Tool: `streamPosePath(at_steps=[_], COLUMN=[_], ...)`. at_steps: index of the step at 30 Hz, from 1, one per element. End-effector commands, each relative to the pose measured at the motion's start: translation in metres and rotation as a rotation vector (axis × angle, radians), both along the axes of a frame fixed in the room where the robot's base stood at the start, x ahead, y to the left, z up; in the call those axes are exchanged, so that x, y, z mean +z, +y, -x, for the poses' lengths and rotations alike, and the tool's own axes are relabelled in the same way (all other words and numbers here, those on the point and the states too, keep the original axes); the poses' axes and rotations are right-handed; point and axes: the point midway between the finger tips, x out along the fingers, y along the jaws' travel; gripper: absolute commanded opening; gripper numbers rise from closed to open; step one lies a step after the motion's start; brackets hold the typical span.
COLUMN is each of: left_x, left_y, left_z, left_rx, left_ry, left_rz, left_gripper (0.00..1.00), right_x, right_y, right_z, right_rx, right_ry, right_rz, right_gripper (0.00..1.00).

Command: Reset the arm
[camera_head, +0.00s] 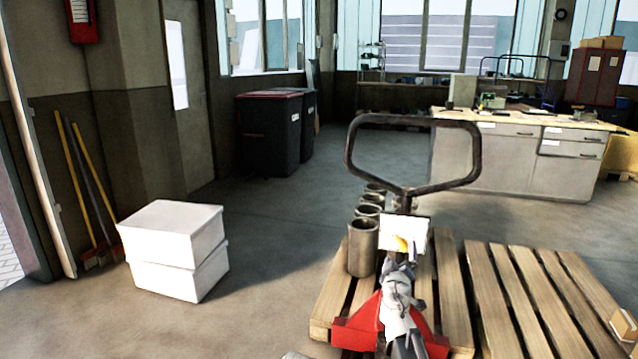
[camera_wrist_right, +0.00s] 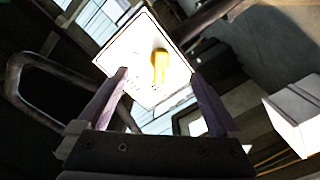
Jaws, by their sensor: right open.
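My right gripper (camera_head: 401,262) is raised in front of the pallet truck, low and right of centre in the head view. In the right wrist view its two fingers (camera_wrist_right: 160,75) stand apart. A white card (camera_head: 403,230) with a yellow part (camera_head: 402,243) on it shows just beyond the gripper. In the right wrist view the white card (camera_wrist_right: 133,62) and the yellow part (camera_wrist_right: 159,66) appear between and beyond the fingertips. I cannot tell whether the fingers touch the card.
The pallet truck's dark handle loop (camera_head: 412,121) rises behind the gripper. Several metal cylinders (camera_head: 362,250) stand on a wooden pallet (camera_head: 452,295); another pallet (camera_head: 540,300) is at right. White boxes (camera_head: 172,245) stand at left. The floor between boxes and pallet is clear.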

Motion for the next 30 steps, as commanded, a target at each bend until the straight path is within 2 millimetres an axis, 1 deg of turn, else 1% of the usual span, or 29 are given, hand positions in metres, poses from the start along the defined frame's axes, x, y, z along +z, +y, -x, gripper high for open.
streamPosePath(at_steps=[1,4,5,6,15,18,30], left_x=[0.0,0.0,0.0,0.0,0.0,0.0,0.001], left_y=[0.0,0.0,0.0,0.0,0.0,0.0,0.0], left_z=[0.0,0.0,0.0,0.0,0.0,0.0,0.0], left_rx=[0.0,0.0,0.0,0.0,0.0,0.0,0.0], left_ry=[0.0,0.0,0.0,0.0,0.0,0.0,0.0], left_rz=[0.0,0.0,0.0,0.0,0.0,0.0,0.0], left_gripper=[1.0,1.0,1.0,1.0,1.0,1.0,1.0], right_x=[0.0,0.0,0.0,0.0,0.0,0.0,0.001], right_y=[0.004,0.009,0.008,0.004,-0.012,-0.012,-0.013], right_z=[0.015,0.033,0.026,0.01,-0.047,-0.04,-0.039], right_rx=[0.001,0.001,0.0,-0.001,0.0,0.0,0.0], right_ry=[0.0,0.0,0.0,-0.001,-0.001,-0.028,-0.143], right_rz=[-0.001,-0.001,-0.001,-0.002,-0.002,-0.098,-0.496], right_gripper=[1.0,1.0,1.0,1.0,1.0,1.0,1.0])
